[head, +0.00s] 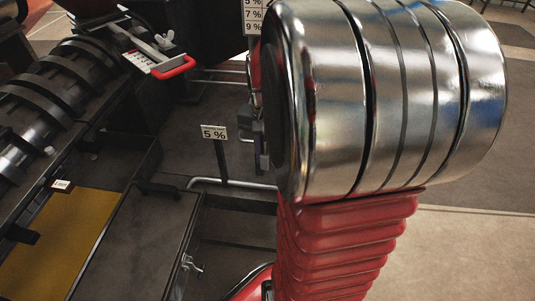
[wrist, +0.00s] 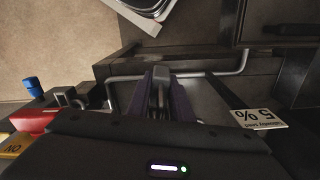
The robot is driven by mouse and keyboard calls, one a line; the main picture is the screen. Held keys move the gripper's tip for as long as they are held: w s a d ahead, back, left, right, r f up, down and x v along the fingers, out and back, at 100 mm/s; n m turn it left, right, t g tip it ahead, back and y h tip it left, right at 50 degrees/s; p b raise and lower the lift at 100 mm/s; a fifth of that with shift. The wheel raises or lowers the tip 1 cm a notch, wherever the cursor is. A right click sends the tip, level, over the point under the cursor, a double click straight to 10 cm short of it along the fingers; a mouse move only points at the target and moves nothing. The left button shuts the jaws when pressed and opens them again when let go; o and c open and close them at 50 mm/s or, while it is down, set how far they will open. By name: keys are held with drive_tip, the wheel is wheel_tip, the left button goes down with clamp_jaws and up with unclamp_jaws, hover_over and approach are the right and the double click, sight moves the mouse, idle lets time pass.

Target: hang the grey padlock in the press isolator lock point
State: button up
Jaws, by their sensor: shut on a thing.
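In the wrist view my gripper (wrist: 161,86) is shut on a dark grey piece, which I take to be the grey padlock (wrist: 159,93); it sits between two dark purple-grey fingers. Its shackle and body are hard to tell apart. At the left edge of the wrist view is a red housing (wrist: 33,119) with a yellow label (wrist: 14,146), a blue knob and a dark bracket (wrist: 66,97). It looks like the isolator, apart from the padlock. I cannot make out the lock point itself.
A "5 %" sign (head: 214,132) stands on a post in the head view and shows upside down in the wrist view (wrist: 259,119). A bent grey pipe (wrist: 200,74) runs behind the gripper. A dark machine with a yellow panel (head: 52,243) fills the head view's left. Floor lies beyond.

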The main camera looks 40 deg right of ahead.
sight(265, 160)
clamp_jaws()
drive_tip(key=shift+r, duration=0.4)
drive_tip(key=shift+r, duration=0.35)
drive_tip(key=shift+r, duration=0.25)
drive_tip(key=shift+s+a, duration=1)
drive_tip(key=shift+a, duration=0.25)
idle(0.7)
drive_tip(key=shift+s+a, duration=1)
drive_tip(key=shift+a, duration=0.25)
drive_tip(key=shift+w, duration=0.15)
